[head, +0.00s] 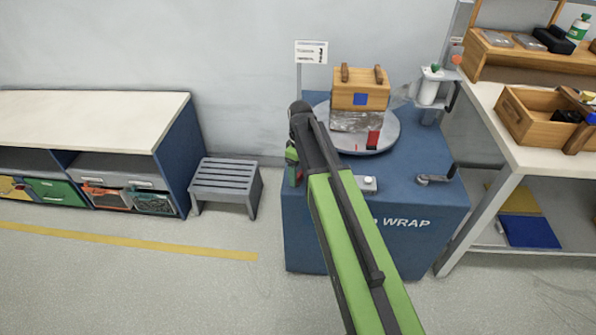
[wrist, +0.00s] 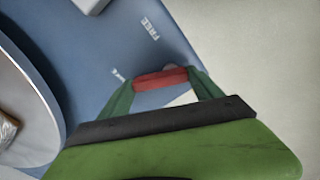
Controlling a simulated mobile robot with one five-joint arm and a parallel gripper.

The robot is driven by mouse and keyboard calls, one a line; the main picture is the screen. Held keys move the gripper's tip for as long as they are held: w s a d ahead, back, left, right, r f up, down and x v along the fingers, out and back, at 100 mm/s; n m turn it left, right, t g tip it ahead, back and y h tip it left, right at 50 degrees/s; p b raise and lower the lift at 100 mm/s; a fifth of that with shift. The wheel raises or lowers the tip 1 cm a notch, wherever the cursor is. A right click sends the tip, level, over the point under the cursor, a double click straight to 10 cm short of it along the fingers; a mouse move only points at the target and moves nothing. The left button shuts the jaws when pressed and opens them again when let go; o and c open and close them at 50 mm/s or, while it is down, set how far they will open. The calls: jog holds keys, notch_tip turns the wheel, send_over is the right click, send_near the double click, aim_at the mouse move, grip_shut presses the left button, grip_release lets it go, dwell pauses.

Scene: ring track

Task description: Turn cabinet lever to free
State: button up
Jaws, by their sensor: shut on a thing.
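The blue cabinet (head: 420,205) with "WRAP" on its front stands at centre right in the head view. My gripper (wrist: 161,84) is shut on the red lever (wrist: 160,79), with one green finger at each end of the red part. The lever is at the cabinet's edge. A white "FREE" label (wrist: 151,29) is on the blue surface, apart from the lever. A second white mark (wrist: 118,74) by the left finger is too small to read. In the head view my gripper (head: 292,158) is at the cabinet's left side, and my arm hides part of the top.
A grey turntable (head: 390,132) on the cabinet bears a wooden box (head: 361,96). A small white switch box (head: 367,184) and a grey crank (head: 436,179) are on the top. A grey step stool (head: 226,181) stands left. A workbench (head: 545,160) stands right.

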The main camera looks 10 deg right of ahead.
jog(key=m, duration=0.4)
jog(key=s+m, duration=0.1)
jog(key=m, duration=0.1)
jog(key=shift+d, duration=0.25)
jog(key=m, duration=0.3)
jog(key=s+m, duration=0.1)
jog(key=m, duration=0.2)
jog(key=shift+m, duration=0.3)
jog(key=o, duration=1.4)
notch_tip(320, 180, up, 17)
jog(key=p, duration=1.7)
jog(key=shift+r, duration=0.2)
